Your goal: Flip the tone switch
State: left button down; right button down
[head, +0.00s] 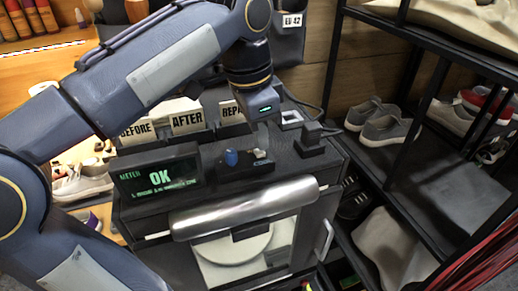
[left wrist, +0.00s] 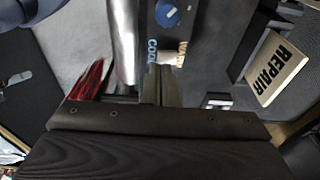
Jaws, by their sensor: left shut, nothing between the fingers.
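The black control box (head: 243,168) with a blue knob (head: 231,157) sits on top of the dark machine, beside the meter. In the left wrist view the blue knob (left wrist: 167,15) is at the top, with COOL and WARM labels (left wrist: 166,48) below it. My left gripper (left wrist: 161,84) is shut and empty, its fingertips by these labels. The fingers cover the spot between and below the labels, so I cannot see the tone switch clearly or tell whether they touch it. In the head view my left wrist hangs just behind the box. My right gripper is not in view.
BEFORE, AFTER (head: 187,121) and REPAIR cards stand behind the box; REPAIR (left wrist: 283,69) is close in the wrist view. A silver handle (head: 245,209) runs along the front. A shoe rack (head: 420,110) stands at right.

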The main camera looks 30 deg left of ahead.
aim_at(260, 154)
pick_arm(q)
jog(key=shift+f+b, duration=0.7)
jog(key=shift+f, duration=0.2)
dwell(0.4)
notch_tip(260, 154, up, 5)
jog(key=p, duration=0.5)
jog(key=shift+r, duration=1.05)
